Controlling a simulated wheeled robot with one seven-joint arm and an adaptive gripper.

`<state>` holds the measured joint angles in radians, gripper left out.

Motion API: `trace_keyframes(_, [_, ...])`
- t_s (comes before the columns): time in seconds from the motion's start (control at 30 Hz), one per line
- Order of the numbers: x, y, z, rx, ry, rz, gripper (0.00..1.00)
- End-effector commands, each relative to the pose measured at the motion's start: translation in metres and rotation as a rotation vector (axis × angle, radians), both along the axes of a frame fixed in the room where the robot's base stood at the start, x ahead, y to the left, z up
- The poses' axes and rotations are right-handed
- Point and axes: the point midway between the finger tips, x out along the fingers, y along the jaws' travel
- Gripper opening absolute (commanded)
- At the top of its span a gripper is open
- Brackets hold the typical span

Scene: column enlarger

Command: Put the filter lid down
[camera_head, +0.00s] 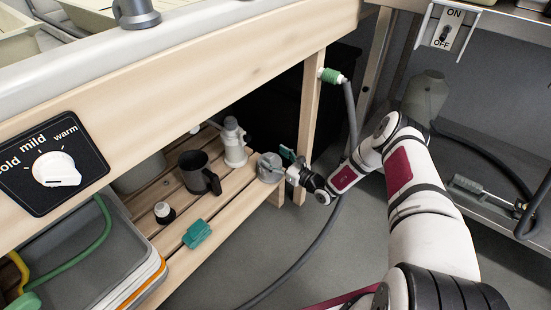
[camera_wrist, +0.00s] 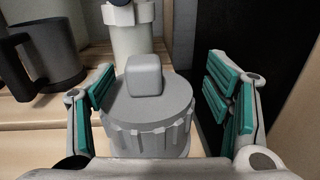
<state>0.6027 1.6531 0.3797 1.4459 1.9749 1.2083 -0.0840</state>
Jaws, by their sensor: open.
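The filter lid (camera_wrist: 150,108) is a grey round cap with a ribbed rim and a square knob on top. It stands upright, knob up, at the right end of the slatted wooden shelf; it also shows in the head view (camera_head: 269,168). My gripper (camera_wrist: 161,92) is open, with one green-padded finger on each side of the lid. A gap shows between the lid and the right finger; I cannot tell whether the left finger touches it. In the head view my gripper (camera_head: 286,168) reaches in from the right. The lid's lower edge is partly hidden by my gripper.
A pale grey cylindrical fitting (camera_head: 234,145) stands behind the lid, also in the wrist view (camera_wrist: 131,40). A wooden leg (camera_head: 309,120) rises close by.

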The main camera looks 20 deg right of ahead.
Motion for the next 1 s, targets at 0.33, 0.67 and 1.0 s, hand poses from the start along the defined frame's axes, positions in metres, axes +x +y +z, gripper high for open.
trace_keyframes(0.33, [-0.03, -0.02, 0.004, 0.001, 0.003, -0.004, 0.72])
trace_keyframes(0.67, [-0.085, -0.052, 0.004, 0.002, 0.001, -0.002, 0.72])
trace_keyframes(1.0, [-0.103, -0.062, 0.002, 0.0, 0.0, 0.0, 0.72])
